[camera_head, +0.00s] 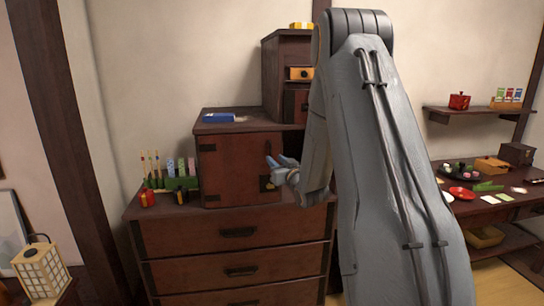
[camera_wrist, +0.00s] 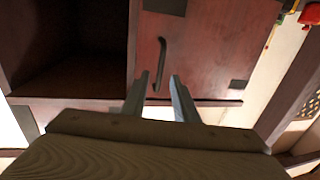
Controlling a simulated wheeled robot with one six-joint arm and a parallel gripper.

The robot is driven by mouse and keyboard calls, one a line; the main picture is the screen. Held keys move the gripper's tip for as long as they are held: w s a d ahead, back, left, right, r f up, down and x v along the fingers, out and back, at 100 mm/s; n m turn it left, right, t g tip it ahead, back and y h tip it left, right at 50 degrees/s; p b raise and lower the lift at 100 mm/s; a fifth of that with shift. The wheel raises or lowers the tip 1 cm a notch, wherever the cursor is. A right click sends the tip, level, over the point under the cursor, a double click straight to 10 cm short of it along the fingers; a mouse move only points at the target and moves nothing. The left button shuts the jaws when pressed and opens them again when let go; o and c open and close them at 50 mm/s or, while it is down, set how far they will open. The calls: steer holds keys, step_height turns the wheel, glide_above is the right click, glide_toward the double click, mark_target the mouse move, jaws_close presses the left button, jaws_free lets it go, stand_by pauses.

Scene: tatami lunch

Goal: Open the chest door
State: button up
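The chest (camera_head: 222,128) is a small red-brown cabinet standing on a larger drawer unit. Its door (camera_head: 228,172) has dark corner hinges on the left and looks shut in the head view. The door (camera_wrist: 205,62) shows upside down in the wrist view, with a dark vertical bar handle (camera_wrist: 162,60). My gripper (camera_head: 274,169) is in front of the door's right part. In the wrist view my gripper (camera_wrist: 158,76) is open, with one finger on each side of the handle's near end. I cannot tell whether the fingers touch it.
A dark open compartment (camera_wrist: 65,50) lies beside the door in the wrist view. A blue box (camera_head: 218,117) lies on the chest. A low table (camera_head: 492,208) with dishes is at right.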

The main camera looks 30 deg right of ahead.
steer(key=w, duration=0.2)
steer(key=w+p, duration=0.1)
steer(key=w, duration=0.1)
steer(key=shift+w+d, duration=0.2)
steer(key=shift+w, duration=0.05)
jaws_close()
stand_by(1.3)
